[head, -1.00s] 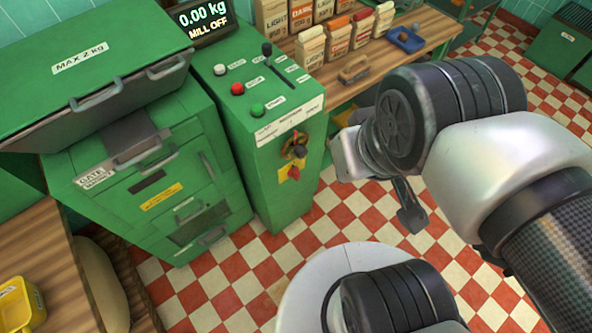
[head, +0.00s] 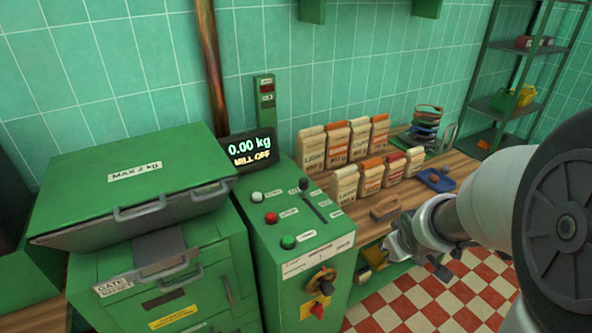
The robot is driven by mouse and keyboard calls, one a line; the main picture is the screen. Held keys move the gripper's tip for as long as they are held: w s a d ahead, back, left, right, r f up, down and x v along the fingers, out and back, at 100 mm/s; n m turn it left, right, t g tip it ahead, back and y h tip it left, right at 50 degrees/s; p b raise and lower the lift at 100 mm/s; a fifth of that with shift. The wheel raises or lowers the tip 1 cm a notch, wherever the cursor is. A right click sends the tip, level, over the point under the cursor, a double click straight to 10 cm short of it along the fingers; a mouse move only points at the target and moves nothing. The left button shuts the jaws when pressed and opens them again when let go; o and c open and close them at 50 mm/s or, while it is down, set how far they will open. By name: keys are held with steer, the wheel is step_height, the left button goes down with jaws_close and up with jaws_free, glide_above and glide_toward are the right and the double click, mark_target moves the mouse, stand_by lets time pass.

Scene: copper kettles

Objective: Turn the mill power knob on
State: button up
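The green mill cabinet (head: 290,275) stands in the middle of the head view. Its front face carries a dark round knob with a brass-coloured part (head: 321,280) and, below it, a red knob (head: 318,311) on a yellow plate. I cannot read which one is labelled as power. The display (head: 250,149) reads "0.00 kg" and "MILL OFF". My gripper (head: 440,270) is at the right of the cabinet, apart from the knobs, small and partly hidden by my arm. I cannot tell whether its fingers are open.
The sloped top has white, red and green buttons (head: 288,242) and a black lever (head: 304,185). A wooden bench (head: 462,165) with several flour bags (head: 343,186) stands behind my gripper. The green hopper (head: 135,185) is left. Checkered floor (head: 400,313) is clear at lower right.

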steer(key=w+d+f+n+y, duration=0.1)
steer(key=w+d+f, duration=0.1)
steer(key=f, duration=0.4)
steer(key=w+d+f+n, duration=0.1)
steer(key=w+d+f, duration=0.1)
steer(key=f, duration=0.5)
steer(key=t+y+b, duration=0.2)
steer(key=t+y, duration=0.4)
steer(key=y, duration=0.1)
glide_toward(322, 315)
steer(key=b+x, duration=0.5)
steer(key=x, duration=0.4)
steer(key=shift+w+a, duration=0.1)
steer(key=shift+w, duration=0.1)
jaws_close()
